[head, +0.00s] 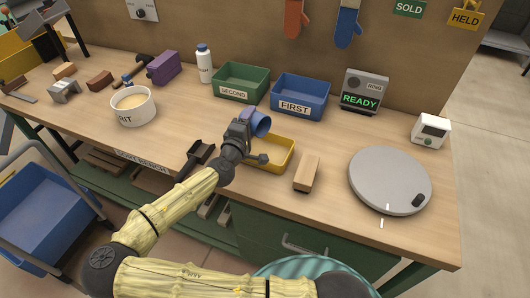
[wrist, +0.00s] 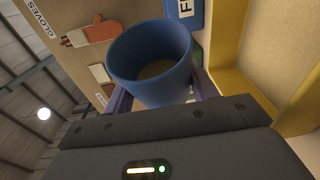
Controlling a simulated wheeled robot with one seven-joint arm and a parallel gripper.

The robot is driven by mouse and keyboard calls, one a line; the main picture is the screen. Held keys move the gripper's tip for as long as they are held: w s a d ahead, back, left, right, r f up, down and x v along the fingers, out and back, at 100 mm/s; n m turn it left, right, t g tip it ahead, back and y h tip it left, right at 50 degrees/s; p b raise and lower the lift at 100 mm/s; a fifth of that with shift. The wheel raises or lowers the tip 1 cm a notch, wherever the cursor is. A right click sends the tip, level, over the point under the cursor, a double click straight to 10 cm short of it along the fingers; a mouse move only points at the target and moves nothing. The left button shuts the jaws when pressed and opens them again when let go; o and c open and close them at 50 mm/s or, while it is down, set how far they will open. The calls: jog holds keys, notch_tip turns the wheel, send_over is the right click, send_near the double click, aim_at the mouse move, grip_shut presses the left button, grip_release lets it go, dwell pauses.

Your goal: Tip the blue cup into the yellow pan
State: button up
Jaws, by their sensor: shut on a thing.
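The blue cup (head: 260,122) is held in my gripper (head: 248,127), above the bench near the back left of the yellow pan. It is tilted well over, with its mouth toward the right in the head view. In the wrist view the cup (wrist: 150,68) sits between the two fingers of my gripper (wrist: 162,93), and a dull tan patch shows inside; I cannot tell whether it is contents. The yellow pan (head: 281,161) stands on the bench, partly hidden by my gripper. Its yellow wall (wrist: 240,85) fills the right of the wrist view.
Behind are the green SECOND bin (head: 240,82), the blue FIRST bin (head: 300,97) and the READY box (head: 364,92). A wooden block (head: 306,173) lies right of the pan, then a grey round plate (head: 388,180). A white GRIT bowl (head: 133,118) stands left.

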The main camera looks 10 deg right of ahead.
jog(key=shift+b, duration=0.4)
jog(key=shift+s+d+m+t+b, duration=0.1)
jog(key=shift+m+t+b, duration=0.2)
jog(key=shift+m, duration=0.1)
jog(key=shift+s+r+m+b, duration=0.1)
jog(key=shift+r+m+b, duration=0.2)
jog(key=shift+r+m, duration=0.1)
jog(key=shift+f, duration=0.1)
jog(key=shift+s+d+m+h+b, duration=0.2)
jog(key=shift+m+h+b, duration=0.1)
jog(key=shift+m+b, duration=0.45)
jog(key=shift+r+t, duration=0.3)
jog(key=shift+r, duration=0.05)
jog(key=shift+s+m+b, duration=0.1)
jog(key=shift+m+b, duration=0.25)
jog(key=shift+b, duration=0.3)
jog(key=shift+s+d+m+b, duration=0.1)
jog(key=shift+m+b, duration=0.2)
jog(key=shift+b, duration=0.05)
jog(key=shift+s+d+r+m+h+b, duration=0.15)
jog(key=shift+r+m+h+b, duration=0.15)
jog(key=shift+m+h+b, duration=0.15)
